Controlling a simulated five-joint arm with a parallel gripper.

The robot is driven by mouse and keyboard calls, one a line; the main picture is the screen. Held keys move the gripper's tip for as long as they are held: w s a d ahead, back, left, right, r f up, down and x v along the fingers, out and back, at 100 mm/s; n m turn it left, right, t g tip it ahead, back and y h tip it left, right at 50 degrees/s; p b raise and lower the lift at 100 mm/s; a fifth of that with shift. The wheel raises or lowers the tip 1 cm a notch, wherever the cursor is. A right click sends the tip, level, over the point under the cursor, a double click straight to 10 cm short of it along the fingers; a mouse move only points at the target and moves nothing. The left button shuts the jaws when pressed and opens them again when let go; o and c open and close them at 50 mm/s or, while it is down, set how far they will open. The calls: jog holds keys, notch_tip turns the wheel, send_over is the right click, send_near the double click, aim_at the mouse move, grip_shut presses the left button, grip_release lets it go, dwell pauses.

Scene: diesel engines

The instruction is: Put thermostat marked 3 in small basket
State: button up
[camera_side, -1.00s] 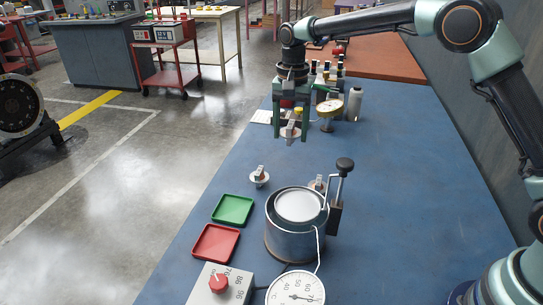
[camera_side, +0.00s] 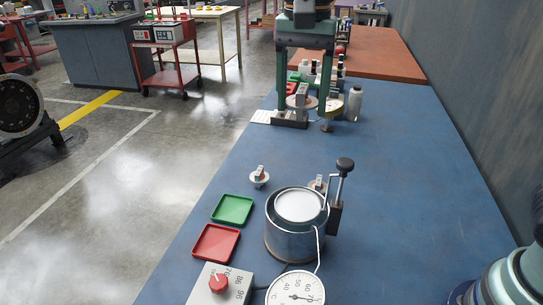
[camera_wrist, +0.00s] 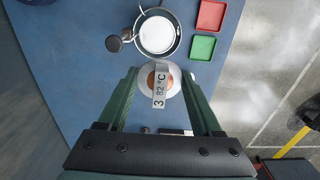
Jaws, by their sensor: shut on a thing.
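My gripper (camera_side: 303,100) is shut on a thermostat (camera_side: 301,98), a pale round flange with a metal tag, held in the air above the far part of the bench. In the wrist view, the thermostat (camera_wrist: 161,86) sits between the fingers of my gripper (camera_wrist: 160,78), and its tag reads "3" and "82 °C". A second thermostat (camera_side: 259,176) stands on the bench left of the pot, and a third (camera_side: 318,182) shows partly behind the pot's rim. I cannot clearly make out a small basket.
A metal pot of pale liquid (camera_side: 297,207) stands near a black-knobbed lever (camera_side: 345,164). Green (camera_side: 233,209) and red (camera_side: 216,242) trays lie left of it. A dial (camera_side: 296,293) and control box (camera_side: 219,286) are in front. Bottles (camera_side: 354,104) stand behind; the bench's right side is clear.

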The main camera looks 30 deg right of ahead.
aim_at(297, 206)
jog(key=shift+s+a+r, duration=0.15)
jog(key=shift+s+r, duration=0.1)
jog(key=shift+s, duration=0.3)
jog(key=shift+s+f, duration=0.1)
jog(key=shift+s, duration=0.05)
notch_tip(297, 206, down, 20)
jog(key=shift+r, duration=0.2)
jog(key=shift+f, duration=0.15)
jog(key=o, duration=1.1)
jog(key=shift+o, duration=0.2)
